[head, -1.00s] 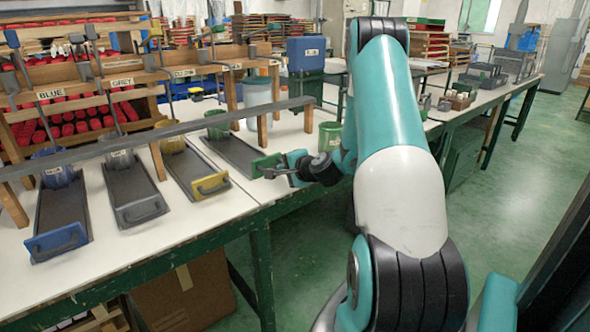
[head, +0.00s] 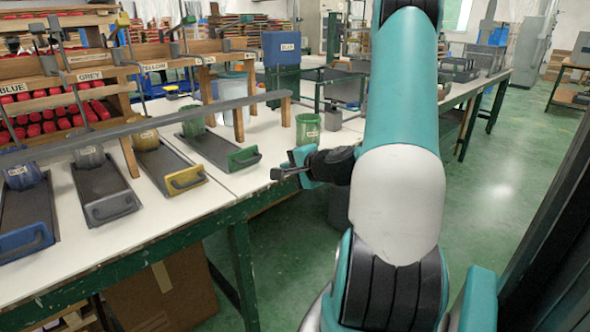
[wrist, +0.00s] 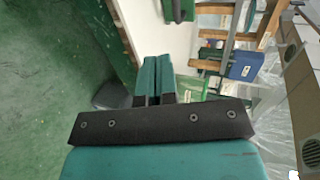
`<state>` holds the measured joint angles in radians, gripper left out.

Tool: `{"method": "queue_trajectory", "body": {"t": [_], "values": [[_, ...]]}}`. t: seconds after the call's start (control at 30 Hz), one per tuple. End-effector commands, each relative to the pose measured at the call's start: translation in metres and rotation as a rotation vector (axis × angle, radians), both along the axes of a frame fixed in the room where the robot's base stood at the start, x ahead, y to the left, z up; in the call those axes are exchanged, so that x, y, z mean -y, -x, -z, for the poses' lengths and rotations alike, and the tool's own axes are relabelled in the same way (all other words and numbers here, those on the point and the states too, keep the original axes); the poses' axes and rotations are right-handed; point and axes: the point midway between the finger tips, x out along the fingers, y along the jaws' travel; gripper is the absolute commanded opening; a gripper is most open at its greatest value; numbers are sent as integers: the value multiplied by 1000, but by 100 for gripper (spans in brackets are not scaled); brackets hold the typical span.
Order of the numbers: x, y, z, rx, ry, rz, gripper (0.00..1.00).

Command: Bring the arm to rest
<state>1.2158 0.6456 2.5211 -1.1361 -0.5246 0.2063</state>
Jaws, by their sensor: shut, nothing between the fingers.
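My gripper (head: 277,174) is in the head view, out past the table's front edge and to the right of the green-ended tray (head: 228,160). It is shut and holds nothing. In the wrist view the two fingers (wrist: 153,72) lie side by side. Nothing touches the gripper. My arm is raised and bent, with its teal and white links on the right side of the head view.
The white table (head: 205,199) carries dark trays with blue (head: 25,243), grey (head: 112,208) and yellow (head: 186,179) ends. A dark rail (head: 150,122) runs above them. A green can (head: 308,129) stands behind the gripper. Open green floor (head: 490,190) lies to the right.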

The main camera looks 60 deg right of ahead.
Motion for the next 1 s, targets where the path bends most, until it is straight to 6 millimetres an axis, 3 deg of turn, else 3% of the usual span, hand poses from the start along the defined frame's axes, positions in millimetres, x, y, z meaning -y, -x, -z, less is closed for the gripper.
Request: {"method": "queue_trajectory", "body": {"t": [0.27,0.83,0.93,1.0], "values": [[-3,12,-11,-5,-11,-3,0],[-5,19,-9,-2,-1,-5,0],[-18,9,-20,-3,19,-68,0],[-40,-6,-35,-8,51,-175,0]]}}
